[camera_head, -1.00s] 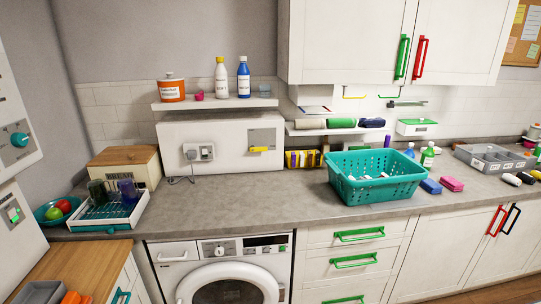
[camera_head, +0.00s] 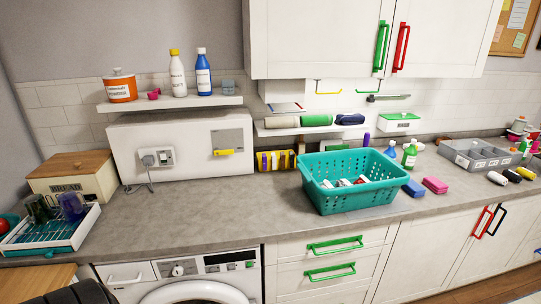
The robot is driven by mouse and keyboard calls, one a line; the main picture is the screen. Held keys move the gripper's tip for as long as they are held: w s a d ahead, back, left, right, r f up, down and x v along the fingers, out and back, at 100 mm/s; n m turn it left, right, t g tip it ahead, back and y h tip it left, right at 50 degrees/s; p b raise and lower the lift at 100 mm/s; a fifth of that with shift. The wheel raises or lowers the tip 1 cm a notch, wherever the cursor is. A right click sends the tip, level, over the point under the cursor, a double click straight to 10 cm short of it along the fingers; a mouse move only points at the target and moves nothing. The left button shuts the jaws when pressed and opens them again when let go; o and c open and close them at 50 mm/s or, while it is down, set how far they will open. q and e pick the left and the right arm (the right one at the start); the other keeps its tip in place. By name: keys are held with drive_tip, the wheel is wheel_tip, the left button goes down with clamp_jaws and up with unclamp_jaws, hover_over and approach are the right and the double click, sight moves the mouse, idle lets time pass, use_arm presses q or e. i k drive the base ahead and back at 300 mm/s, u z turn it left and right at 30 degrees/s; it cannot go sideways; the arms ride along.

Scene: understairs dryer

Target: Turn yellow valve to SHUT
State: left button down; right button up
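The yellow valve (camera_head: 223,153) is a short lever on a grey plate (camera_head: 231,138) on the white boxed panel (camera_head: 127,151) behind the counter. Its handle lies about level, pointing left and right. Any lettering on the plate is too small to read. Neither of my grippers shows in the head view. A dark rounded shape, which may be part of me, is at the bottom left edge, well away from the valve.
A socket with a plug and cord (camera_head: 158,157) is left of the valve. A shelf (camera_head: 172,103) with bottles hangs above. A teal basket (camera_head: 352,202) stands to the right, a bread bin (camera_head: 72,175) to the left. The counter (camera_head: 210,205) below the valve is clear.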

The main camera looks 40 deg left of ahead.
sight(218, 152)
drive_tip(key=u, duration=0.15)
drive_tip(key=i, duration=1.05)
drive_tip(key=u, duration=0.85)
